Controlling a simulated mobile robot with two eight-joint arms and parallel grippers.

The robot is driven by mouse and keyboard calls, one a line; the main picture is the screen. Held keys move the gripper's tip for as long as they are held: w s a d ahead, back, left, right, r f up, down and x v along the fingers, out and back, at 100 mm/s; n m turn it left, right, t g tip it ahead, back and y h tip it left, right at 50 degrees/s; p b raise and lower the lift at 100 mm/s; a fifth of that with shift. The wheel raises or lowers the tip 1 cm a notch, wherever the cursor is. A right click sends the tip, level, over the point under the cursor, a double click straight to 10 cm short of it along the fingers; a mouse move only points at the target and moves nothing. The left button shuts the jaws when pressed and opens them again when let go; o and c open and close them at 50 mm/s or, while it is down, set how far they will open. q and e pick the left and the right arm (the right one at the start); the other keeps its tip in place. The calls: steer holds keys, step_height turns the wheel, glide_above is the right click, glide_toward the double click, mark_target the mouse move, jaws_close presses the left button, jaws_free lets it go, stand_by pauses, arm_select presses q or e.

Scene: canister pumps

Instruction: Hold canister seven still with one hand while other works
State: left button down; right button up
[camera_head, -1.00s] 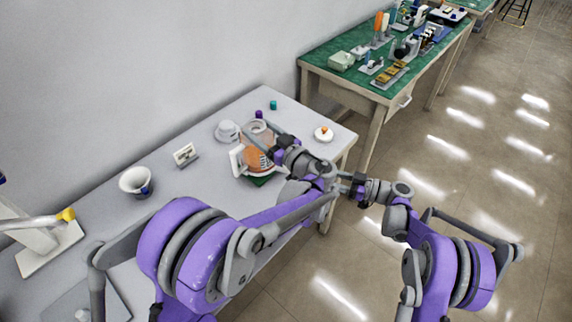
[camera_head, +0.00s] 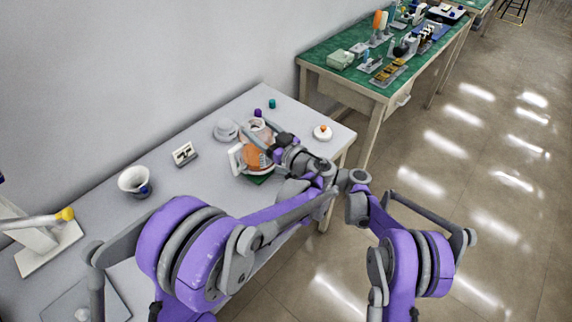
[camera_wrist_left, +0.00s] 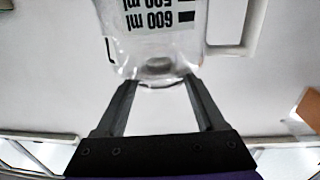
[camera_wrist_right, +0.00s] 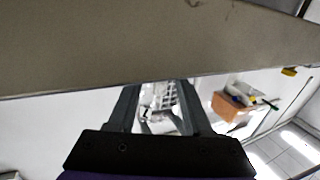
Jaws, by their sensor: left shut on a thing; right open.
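A clear canister (camera_head: 254,158) with orange contents and a white handle stands on the grey table, on a dark green base. Any number on it is not readable. In the left wrist view the clear canister (camera_wrist_left: 160,42) shows black volume marks, upside down. My left gripper (camera_wrist_left: 156,85) is shut on the canister, a finger on each side; in the head view it reaches the canister from the right. My right gripper (camera_wrist_right: 157,90) is open, with nothing held between its fingers. In the head view it is hidden around the left forearm, near the table's front edge.
My arms cross closely at the front. A green-topped bench (camera_head: 345,80) stands behind.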

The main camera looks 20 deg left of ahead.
steer(key=shift+a, duration=0.1)
jaws_close()
stand_by(1.4)
